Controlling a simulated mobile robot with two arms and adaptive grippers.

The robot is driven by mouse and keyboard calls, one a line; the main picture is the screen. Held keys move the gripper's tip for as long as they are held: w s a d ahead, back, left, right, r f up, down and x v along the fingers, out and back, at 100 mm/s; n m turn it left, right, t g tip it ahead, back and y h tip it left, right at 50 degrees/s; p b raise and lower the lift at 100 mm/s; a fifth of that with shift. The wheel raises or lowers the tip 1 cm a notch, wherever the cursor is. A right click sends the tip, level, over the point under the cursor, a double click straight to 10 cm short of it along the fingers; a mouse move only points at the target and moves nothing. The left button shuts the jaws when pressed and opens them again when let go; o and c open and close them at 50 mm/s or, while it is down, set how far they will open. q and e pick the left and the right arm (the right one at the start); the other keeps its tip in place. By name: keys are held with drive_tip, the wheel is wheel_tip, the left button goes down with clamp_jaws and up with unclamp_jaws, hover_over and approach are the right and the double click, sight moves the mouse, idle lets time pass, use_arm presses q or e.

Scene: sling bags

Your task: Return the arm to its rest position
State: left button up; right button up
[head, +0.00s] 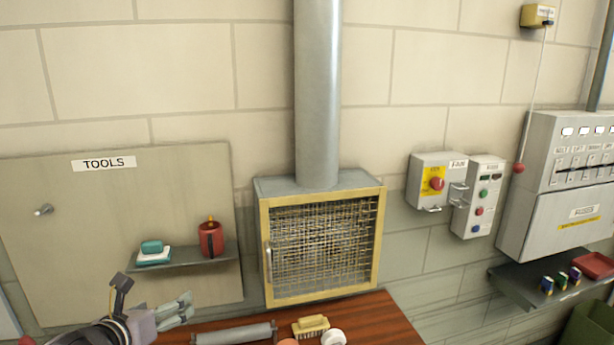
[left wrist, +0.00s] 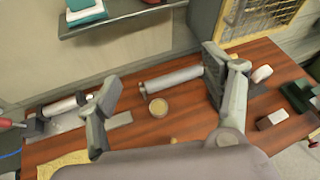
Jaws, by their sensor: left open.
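My left gripper (head: 177,310) shows at the lower left of the head view, in front of the tool board and beside the wooden table's left end. In the left wrist view my left gripper (left wrist: 163,75) has its two fingers spread wide with nothing between them. It is above the wooden table (left wrist: 190,125). A grey cylinder (left wrist: 174,80) lies on the table beyond the fingers, and a small round tan item (left wrist: 158,108) lies nearer. My right gripper is not in view.
The tool board (head: 130,215) has a shelf (head: 195,257) with a red lantern-like item (head: 210,239) and a teal-and-white stack (head: 153,255). A mesh-fronted box (head: 320,245) stands behind the table. A brush (head: 311,326) and a white roll (head: 333,338) lie on the table.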

use_arm(q)
drive_tip(key=s+d+f+n+g, duration=0.45)
drive_tip(key=s+f+n, duration=0.65)
drive_tip(key=f+n, duration=0.4)
drive_tip(key=s+d+f+n+g, duration=0.1)
drive_tip(key=s+f+n+g, duration=0.15)
drive_tip(key=s+n, duration=0.35)
drive_tip(key=s+d+f+n+g+y, duration=0.1)
drive_tip(key=s+f+n, duration=0.3)
drive_tip(key=s+n, duration=0.25)
drive_tip(key=s+d+f+n+g, duration=0.1)
drive_tip(key=s+f+n+g, duration=0.15)
drive_tip(key=s+n, duration=0.35)
wheel_tip(320, 180, down, 34)
drive_tip(key=s+b, duration=0.1)
drive_tip(key=b, duration=0.7)
drive_tip(key=s+a+f+b, duration=0.1)
drive_tip(key=s+f+b, duration=0.2)
drive_tip(key=s+f, duration=0.5)
drive_tip(key=s+a+f+g+b, duration=0.1)
drive_tip(key=s+a+f+b, duration=0.1)
drive_tip(key=s+f, duration=0.7)
wheel_tip(320, 180, down, 6)
drive_tip(key=shift+r+m+b, duration=0.1)
drive_tip(key=shift+m+b, duration=0.35)
drive_tip(key=shift+b, duration=0.25)
drive_tip(key=shift+g, duration=0.25)
